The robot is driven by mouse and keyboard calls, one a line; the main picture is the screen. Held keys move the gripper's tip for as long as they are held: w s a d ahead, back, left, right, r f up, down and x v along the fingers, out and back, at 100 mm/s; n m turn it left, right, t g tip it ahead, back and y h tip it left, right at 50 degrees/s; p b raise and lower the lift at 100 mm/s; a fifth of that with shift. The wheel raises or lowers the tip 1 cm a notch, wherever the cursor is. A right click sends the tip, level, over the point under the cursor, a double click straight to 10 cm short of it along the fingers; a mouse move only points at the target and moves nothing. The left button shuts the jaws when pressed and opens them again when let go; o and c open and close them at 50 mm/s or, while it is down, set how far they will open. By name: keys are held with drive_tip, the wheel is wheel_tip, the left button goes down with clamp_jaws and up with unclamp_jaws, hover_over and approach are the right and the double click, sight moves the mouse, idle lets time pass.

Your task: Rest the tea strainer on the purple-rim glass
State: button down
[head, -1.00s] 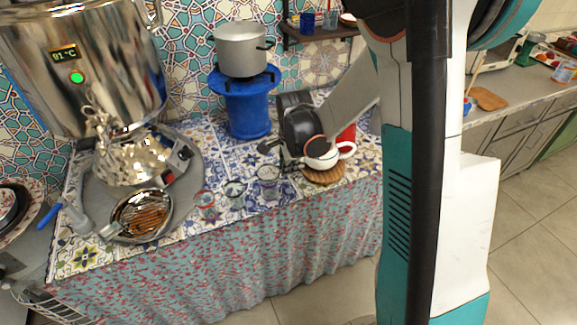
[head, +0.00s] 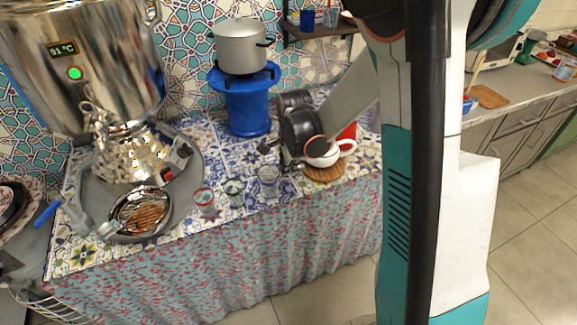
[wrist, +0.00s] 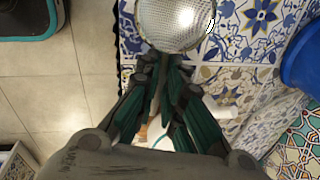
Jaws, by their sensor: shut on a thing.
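My gripper (wrist: 172,65) is shut on the tea strainer (wrist: 175,22), whose round mesh bowl shows at the top of the wrist view. In the head view my gripper (head: 280,158) is low over the counter, beside the white teapot. The purple-rim glass (head: 268,182) stands close to the left of the gripper. The strainer is hard to make out there, and I cannot tell whether it touches the rim. In the wrist view the glass is hidden, with the strainer bowl covering that area.
Two more glasses stand to the left, one red-rimmed (head: 204,199) and one dark-rimmed (head: 234,190). The white teapot (head: 322,155) sits on a wooden trivet (head: 324,174) at right. A blue stool (head: 248,108) with a pot is behind. The samovar (head: 80,60) stands at left.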

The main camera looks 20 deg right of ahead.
drive_tip(key=shift+f, duration=0.1)
idle(0.3)
drive_tip(key=c, duration=1.6)
unclamp_jaws()
drive_tip(key=shift+c, duration=0.2)
